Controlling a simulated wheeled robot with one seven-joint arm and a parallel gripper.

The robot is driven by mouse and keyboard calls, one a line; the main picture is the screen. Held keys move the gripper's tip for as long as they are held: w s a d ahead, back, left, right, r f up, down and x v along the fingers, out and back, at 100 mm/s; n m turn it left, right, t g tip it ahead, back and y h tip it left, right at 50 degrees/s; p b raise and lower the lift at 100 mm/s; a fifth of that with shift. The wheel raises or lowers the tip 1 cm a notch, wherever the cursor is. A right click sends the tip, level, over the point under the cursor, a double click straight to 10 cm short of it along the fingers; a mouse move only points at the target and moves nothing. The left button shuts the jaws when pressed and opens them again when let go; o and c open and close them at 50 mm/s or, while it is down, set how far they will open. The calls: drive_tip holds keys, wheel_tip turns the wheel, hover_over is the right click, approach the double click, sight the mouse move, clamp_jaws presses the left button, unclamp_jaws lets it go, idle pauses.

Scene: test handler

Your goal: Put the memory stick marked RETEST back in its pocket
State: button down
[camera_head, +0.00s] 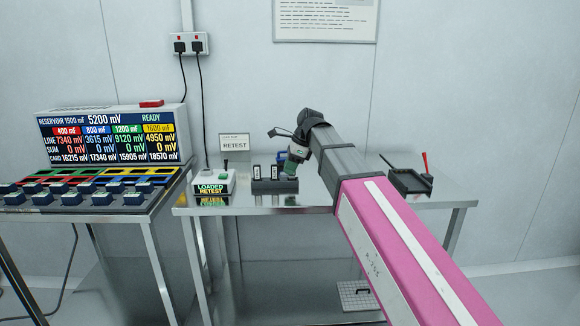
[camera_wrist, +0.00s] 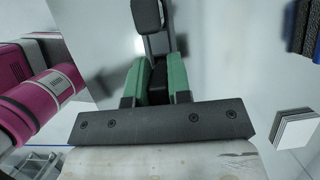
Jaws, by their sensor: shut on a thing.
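My gripper (camera_head: 291,168) is over the right part of a low dark rack (camera_head: 270,187) on the steel table. In the wrist view its green fingers (camera_wrist: 156,82) are shut on a narrow dark thing (camera_wrist: 158,76), which looks like a memory stick; no label on it can be read. Two dark sticks with white labels, a left one (camera_head: 257,172) and a right one (camera_head: 275,172), stand upright in the rack left of my gripper. The gripper hides the rack's right end, so I cannot tell whether the held stick is in a pocket. A RETEST sign (camera_head: 234,143) stands behind.
A white box (camera_head: 214,183) reading LOADED RETEST stands left of the rack. A dark tray (camera_head: 410,182) with a red-handled tool is at the right. A bench with several coloured sockets and a display (camera_head: 112,135) is at the left. Table between rack and tray is partly hidden by my arm.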

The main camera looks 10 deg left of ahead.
drive_tip(key=shift+f, duration=0.65)
drive_tip(key=c, duration=1)
unclamp_jaws()
drive_tip(key=v, duration=1)
drive_tip(key=shift+d+r, duration=0.2)
drive_tip(key=shift+r, duration=0.15)
